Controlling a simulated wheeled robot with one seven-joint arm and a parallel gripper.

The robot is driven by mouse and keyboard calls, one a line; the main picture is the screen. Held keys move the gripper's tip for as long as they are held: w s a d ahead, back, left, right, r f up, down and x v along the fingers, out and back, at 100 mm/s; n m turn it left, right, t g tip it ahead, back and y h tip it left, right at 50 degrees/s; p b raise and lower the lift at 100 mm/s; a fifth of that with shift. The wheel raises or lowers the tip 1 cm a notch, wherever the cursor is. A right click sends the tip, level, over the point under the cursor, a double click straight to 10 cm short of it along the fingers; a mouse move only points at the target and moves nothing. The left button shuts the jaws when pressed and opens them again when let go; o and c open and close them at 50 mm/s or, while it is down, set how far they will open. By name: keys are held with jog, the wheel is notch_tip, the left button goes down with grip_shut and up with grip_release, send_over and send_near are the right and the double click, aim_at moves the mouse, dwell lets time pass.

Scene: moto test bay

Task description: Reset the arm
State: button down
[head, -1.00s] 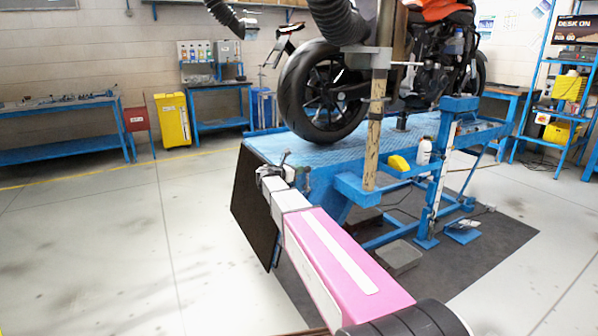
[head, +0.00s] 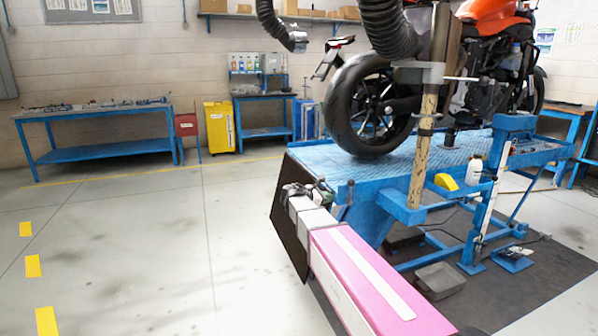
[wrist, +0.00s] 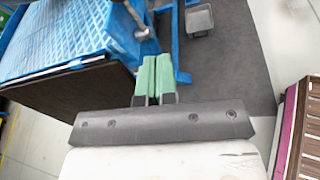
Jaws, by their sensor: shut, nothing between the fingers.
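My gripper shows in the wrist view (wrist: 156,62) with its two green fingers pressed together and nothing between them. In the head view my pink and white arm reaches from the lower right towards the near end of the blue motorcycle lift (head: 330,165). The arm's end (head: 296,190) appears in front of the lift's near corner, over its dark hanging flap. In the wrist view the lift's blue ribbed top (wrist: 60,35) lies to the left of the fingers. I cannot tell the exact gap between them.
A motorcycle (head: 375,105) stands on the lift beside a wooden post (head: 422,150). A grey tray (head: 440,279) lies on the dark mat. A workbench (head: 95,145), yellow cabinet (head: 220,127) and second bench (head: 265,125) line the back wall. The floor at left is clear.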

jog(key=s+d+f+m+g+y, duration=0.1)
jog(key=s+f+m+g+y, duration=0.2)
jog(key=s+f+m+y, duration=0.3)
jog(key=s+d+f+m+g+y, duration=0.2)
jog(key=s+f+m+y, duration=0.5)
jog(key=s+f+m, duration=0.7)
jog(key=s+g, duration=0.1)
jog(key=s, duration=0.6)
jog(key=shift+s+f+m+g, duration=0.15)
jog(key=shift+s+m+g, duration=0.25)
